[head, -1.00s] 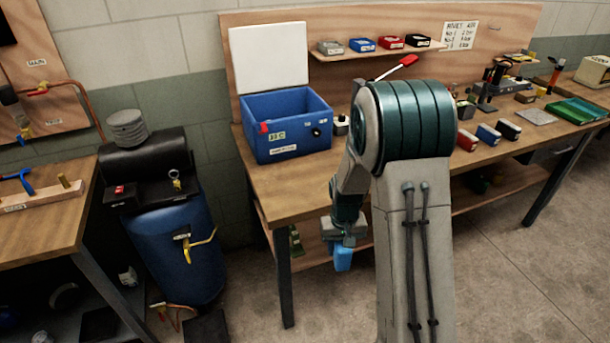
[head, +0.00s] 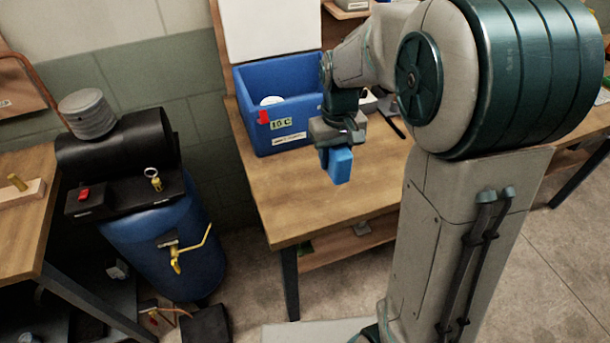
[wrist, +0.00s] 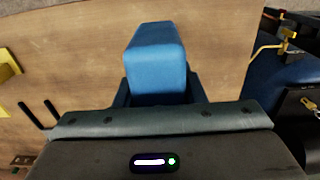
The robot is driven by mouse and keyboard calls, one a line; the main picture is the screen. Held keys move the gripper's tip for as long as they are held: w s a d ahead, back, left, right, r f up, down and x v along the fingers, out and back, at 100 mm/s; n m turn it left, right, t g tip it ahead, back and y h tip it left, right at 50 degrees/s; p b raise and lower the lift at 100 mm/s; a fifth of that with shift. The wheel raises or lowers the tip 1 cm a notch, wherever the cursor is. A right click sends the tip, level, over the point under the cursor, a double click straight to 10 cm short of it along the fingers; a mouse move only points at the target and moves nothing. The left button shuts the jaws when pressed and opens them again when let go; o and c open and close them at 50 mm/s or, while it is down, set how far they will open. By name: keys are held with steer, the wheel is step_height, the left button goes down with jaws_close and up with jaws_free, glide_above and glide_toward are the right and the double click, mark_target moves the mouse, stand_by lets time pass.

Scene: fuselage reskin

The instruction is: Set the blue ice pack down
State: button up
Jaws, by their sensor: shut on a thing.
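The blue ice pack (head: 340,165) is a small blue block hanging below my gripper (head: 336,148) in the head view. My gripper is shut on it and points down. The pack is above the front left part of the wooden workbench (head: 300,215), in front of the blue cooler box. In the wrist view the ice pack (wrist: 155,60) sticks out from between the dark fingers, with bare wood behind it. The head view does not make clear how high the pack is above the wood.
The open blue cooler box (head: 285,108) stands at the back left of the bench, its pale lid (head: 270,28) upright. A blue compressor tank (head: 165,240) with a yellow handle stands left of the bench. The bench's front left area is clear.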

steer(key=a+f, duration=0.2)
steer(key=a, duration=0.1)
steer(key=w+a+f+p, duration=0.1)
steer(key=a+f, duration=0.1)
steer(key=a, duration=0.2)
steer(key=a+f+p, duration=0.1)
steer(key=a+f, duration=0.1)
steer(key=a, duration=0.1)
steer(key=shift+w+a+f, duration=0.1)
steer(key=shift+w+a, duration=0.05)
steer(key=shift+w, duration=0.15)
steer(key=shift+f+p, duration=0.35)
steer(key=shift+f, duration=1.65)
steer(key=shift+f, duration=0.1)
steer(key=o, duration=1.1)
steer(key=shift+o, duration=0.2)
step_height(320, 180, up, 12)
steer(key=b, duration=0.1)
steer(key=shift+r, duration=0.2)
steer(key=s+d+r+m+t, duration=0.1)
steer(key=s+d+r, duration=0.1)
steer(key=s+d, duration=0.5)
steer(key=s+d+r+m+t, duration=0.2)
steer(key=s+d, duration=0.5)
steer(key=s, duration=0.5)
steer(key=shift+d+v, duration=0.2)
steer(key=shift+v, duration=0.7)
